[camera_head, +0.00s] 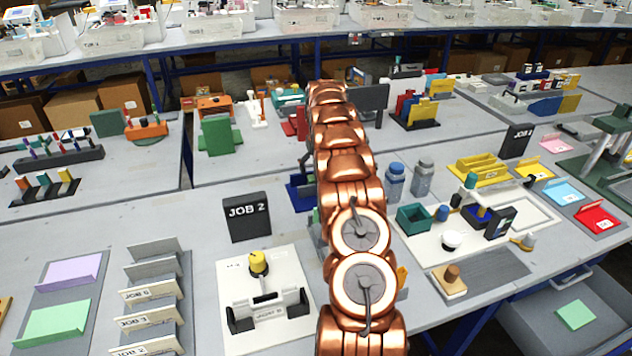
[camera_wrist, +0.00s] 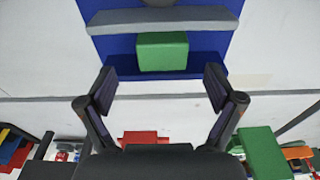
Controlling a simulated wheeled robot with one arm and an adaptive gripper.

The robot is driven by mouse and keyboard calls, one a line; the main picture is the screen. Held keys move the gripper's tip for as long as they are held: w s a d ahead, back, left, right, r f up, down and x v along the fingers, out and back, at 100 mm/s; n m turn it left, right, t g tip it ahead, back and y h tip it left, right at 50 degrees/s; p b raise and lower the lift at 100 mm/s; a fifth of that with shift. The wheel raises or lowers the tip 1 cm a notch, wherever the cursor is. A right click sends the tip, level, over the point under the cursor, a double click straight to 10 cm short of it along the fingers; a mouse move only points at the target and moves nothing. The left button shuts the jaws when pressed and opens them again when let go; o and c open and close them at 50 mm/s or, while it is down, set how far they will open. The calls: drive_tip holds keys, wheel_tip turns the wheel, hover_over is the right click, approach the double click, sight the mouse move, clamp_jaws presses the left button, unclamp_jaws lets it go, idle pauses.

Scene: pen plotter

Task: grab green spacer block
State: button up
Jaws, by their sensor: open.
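The green spacer block (camera_wrist: 162,51) sits on a blue stand (camera_wrist: 208,42) in the upper middle of the wrist view, against a grey bar (camera_wrist: 190,17). My gripper (camera_wrist: 160,88) is open, with its two dark fingers apart and nothing between the tips. The block lies ahead of the fingertips, roughly centred between them in the picture, and appears apart from them. In the head view my copper arm covers the gripper; part of the blue stand (camera_head: 298,191) shows at its left.
In the wrist view a red block (camera_wrist: 145,137) and a larger green thing (camera_wrist: 262,152) lie near the bottom. In the head view a JOB 2 sign (camera_head: 247,216) and a white fixture (camera_head: 265,300) stand left of my arm; bottles (camera_head: 394,180) and trays stand right.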

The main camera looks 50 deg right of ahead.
drive_tip(key=shift+w+f+p, duration=0.2)
drive_tip(key=shift+f+p, duration=0.35)
drive_tip(key=shift+f, duration=0.8)
drive_tip(key=shift+w+f+p, duration=0.15)
drive_tip(key=shift+f+p, duration=0.4)
drive_tip(key=shift+f, duration=0.75)
drive_tip(key=c, duration=1.3)
